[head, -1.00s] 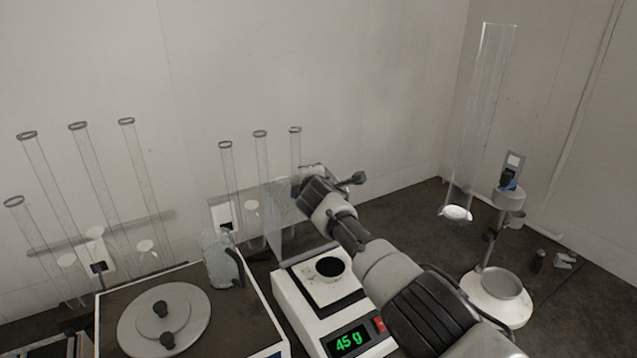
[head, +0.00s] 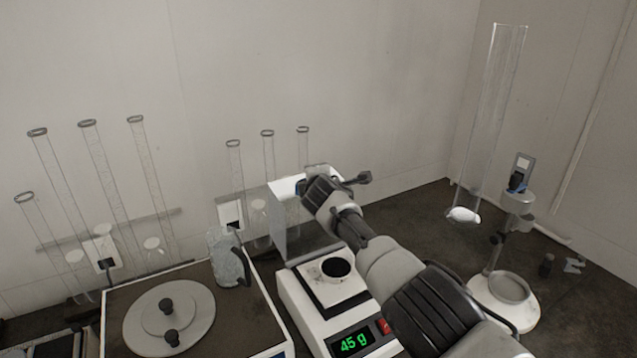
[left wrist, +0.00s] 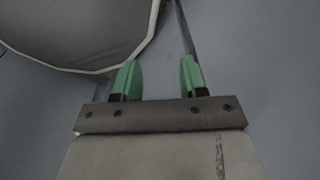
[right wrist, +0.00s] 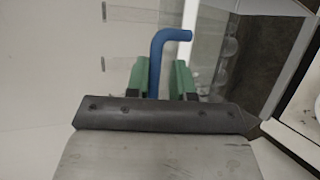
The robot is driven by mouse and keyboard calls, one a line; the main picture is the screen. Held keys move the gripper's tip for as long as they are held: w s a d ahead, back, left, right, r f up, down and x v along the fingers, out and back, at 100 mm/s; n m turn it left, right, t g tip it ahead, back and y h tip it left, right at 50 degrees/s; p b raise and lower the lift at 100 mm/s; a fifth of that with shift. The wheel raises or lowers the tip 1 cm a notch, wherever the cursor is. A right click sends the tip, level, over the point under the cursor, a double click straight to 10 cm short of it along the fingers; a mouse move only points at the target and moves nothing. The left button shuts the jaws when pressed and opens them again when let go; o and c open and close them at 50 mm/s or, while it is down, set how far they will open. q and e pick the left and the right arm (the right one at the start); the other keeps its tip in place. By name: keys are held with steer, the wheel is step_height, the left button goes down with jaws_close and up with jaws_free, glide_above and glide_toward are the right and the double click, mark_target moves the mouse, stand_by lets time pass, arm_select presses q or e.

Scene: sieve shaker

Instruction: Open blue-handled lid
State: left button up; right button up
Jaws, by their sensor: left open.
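The blue handle (right wrist: 157,62) shows in the right wrist view as a bent rod rising between the green fingers of my right gripper (right wrist: 160,80). The gap between these fingers is narrow, and I cannot tell whether they press on the rod. In the head view my right gripper (head: 312,185) is at the top of the clear-sided box (head: 285,238) behind the scale, hiding most of the handle. A bright white panel (head: 287,187) shows at the box's top. My left gripper (left wrist: 155,82) is open and empty, seen only in the left wrist view.
The white scale (head: 312,318) reads 45 g and carries a dark round dish. Left of it are a machine with a round grey lid (head: 170,318) and a clear jug (head: 228,258). Glass tubes stand along the wall. A stand (head: 505,300) is at right.

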steer(key=shift+s+r+p, duration=0.2)
steer(key=shift+p, duration=0.4)
steer(key=p+v, duration=0.2)
steer(key=shift+d+p, duration=0.1)
steer(key=shift+p, duration=0.2)
steer(key=v, duration=0.8)
steer(key=shift+b, duration=0.3)
steer(key=shift+s+f, duration=0.1)
steer(key=shift+s, duration=0.05)
